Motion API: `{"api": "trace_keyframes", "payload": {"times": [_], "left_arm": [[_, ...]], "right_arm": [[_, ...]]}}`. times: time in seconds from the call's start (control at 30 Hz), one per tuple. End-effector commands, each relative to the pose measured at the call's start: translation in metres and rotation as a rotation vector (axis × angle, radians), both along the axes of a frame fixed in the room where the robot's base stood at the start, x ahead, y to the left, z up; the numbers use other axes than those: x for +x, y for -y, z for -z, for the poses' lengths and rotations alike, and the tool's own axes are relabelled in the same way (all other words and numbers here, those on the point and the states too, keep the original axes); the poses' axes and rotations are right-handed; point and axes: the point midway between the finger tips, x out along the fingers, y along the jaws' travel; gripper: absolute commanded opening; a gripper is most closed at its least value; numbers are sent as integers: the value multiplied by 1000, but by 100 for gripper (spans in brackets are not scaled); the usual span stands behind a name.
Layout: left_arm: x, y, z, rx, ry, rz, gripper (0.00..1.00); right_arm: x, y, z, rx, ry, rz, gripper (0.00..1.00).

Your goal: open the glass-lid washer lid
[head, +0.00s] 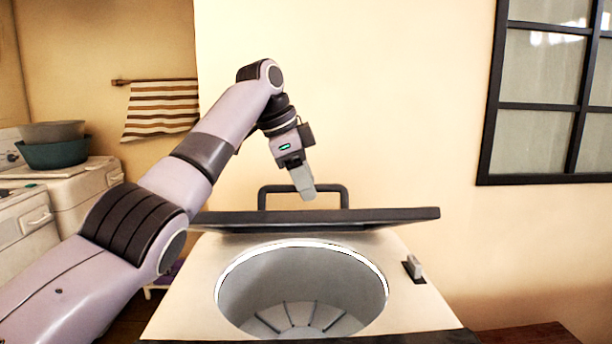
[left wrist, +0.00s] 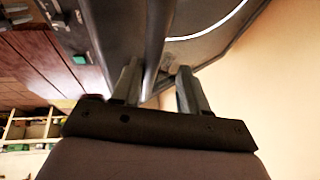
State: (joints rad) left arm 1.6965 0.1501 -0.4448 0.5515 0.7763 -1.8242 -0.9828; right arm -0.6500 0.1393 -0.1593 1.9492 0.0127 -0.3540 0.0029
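The washer (head: 180,310) has a pale top with a round opening, and its grey drum (head: 300,285) shows inside. The dark-framed lid (head: 400,215) is raised off the opening and shows nearly edge-on at the back. Its dark bar handle (head: 346,198) stands up behind the lid edge. My left gripper (head: 304,185) points down at the handle. In the left wrist view, the two fingers of my left gripper (left wrist: 158,78) are apart with the handle bar (left wrist: 157,40) running between them; I cannot tell whether they touch it. My right gripper is not in view.
A small knob or latch (head: 414,268) sits on the washer top at the right. White appliances (head: 75,185) with stacked bowls (head: 52,150) stand at the left. A striped towel (head: 160,108) hangs on the wall. A dark-framed window (head: 545,90) is at the right.

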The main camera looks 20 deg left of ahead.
Motion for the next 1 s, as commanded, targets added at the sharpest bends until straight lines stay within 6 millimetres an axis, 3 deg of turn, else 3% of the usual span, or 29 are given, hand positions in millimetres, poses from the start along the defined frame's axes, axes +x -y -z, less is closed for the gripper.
{"api": "trace_keyframes", "payload": {"times": [0.73, 1.0], "left_arm": [[-2, 3, -9, -5, 10, 6, 42], [-14, -9, -44, -6, 11, 4, 42]], "right_arm": [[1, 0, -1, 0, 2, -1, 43], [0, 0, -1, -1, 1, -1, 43]]}}
